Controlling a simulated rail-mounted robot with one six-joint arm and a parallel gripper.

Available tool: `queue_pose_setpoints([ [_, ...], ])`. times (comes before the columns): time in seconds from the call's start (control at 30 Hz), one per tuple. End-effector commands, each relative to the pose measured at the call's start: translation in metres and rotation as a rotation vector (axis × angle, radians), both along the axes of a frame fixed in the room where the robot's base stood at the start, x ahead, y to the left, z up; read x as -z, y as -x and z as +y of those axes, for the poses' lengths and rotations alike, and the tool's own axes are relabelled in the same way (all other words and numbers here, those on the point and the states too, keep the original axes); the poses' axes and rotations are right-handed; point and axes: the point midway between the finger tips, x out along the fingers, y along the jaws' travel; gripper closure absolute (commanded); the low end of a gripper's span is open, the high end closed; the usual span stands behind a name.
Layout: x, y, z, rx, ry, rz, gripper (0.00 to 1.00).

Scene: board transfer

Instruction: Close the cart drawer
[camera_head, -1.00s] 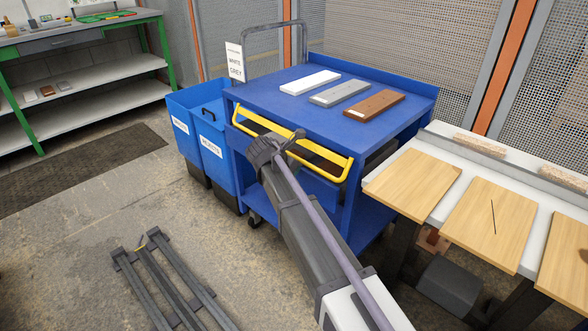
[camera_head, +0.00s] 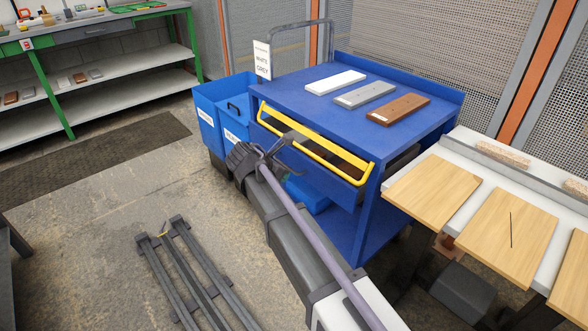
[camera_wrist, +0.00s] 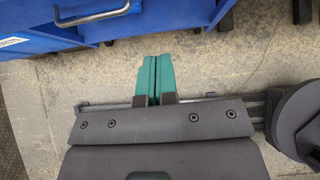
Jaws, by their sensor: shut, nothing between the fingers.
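The blue cart (camera_head: 318,104) stands in the middle of the head view. Its drawer, with a yellow bar handle (camera_head: 318,153) across the front, is partly pulled out; a dark, brownish inside shows behind the bar. My gripper (camera_head: 290,140) appears in front of the handle's left half in the head view; its fingertips are hard to make out there and I cannot tell whether it touches the drawer. In the wrist view its two green fingers (camera_wrist: 153,75) are pressed together, empty, above bare floor. The handle is not identifiable in the wrist view.
White, grey and brown boards lie on the cart top. Blue bins (camera_head: 210,112) stand left of the cart; a bin's grey handle (camera_wrist: 92,17) shows in the wrist view. A table with wooden boards (camera_head: 432,190) is at right. A dark rack (camera_head: 190,275) lies on the floor.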

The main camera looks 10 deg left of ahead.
Motion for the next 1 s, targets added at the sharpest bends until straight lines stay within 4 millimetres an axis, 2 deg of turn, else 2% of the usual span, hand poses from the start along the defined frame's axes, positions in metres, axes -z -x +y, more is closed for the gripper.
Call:
queue_pose_setpoints([
  [0.03,0.053,-0.002,0.013,-0.017,0.024,-0.017,1.0],
  [0.1,0.086,-0.009,0.028,-0.036,0.098,-0.074,1.0],
  [0.17,0.104,-0.017,0.041,-0.041,0.182,-0.151,1.0],
  [0.23,0.113,-0.026,0.054,-0.037,0.288,-0.261,1.0],
  [0.3,0.106,-0.035,0.067,-0.024,0.396,-0.393,1.0],
  [0.4,0.058,-0.041,0.07,0.007,0.501,-0.536,1.0],
  [0.47,0.049,-0.041,0.069,0.019,0.524,-0.577,1.0],
  [0.6,0.047,-0.04,0.066,0.026,0.518,-0.591,1.0],
  [0.73,0.047,-0.048,0.059,0.028,0.518,-0.589,1.0],
  [1.0,0.048,-0.089,0.023,0.028,0.518,-0.587,1.0],
])
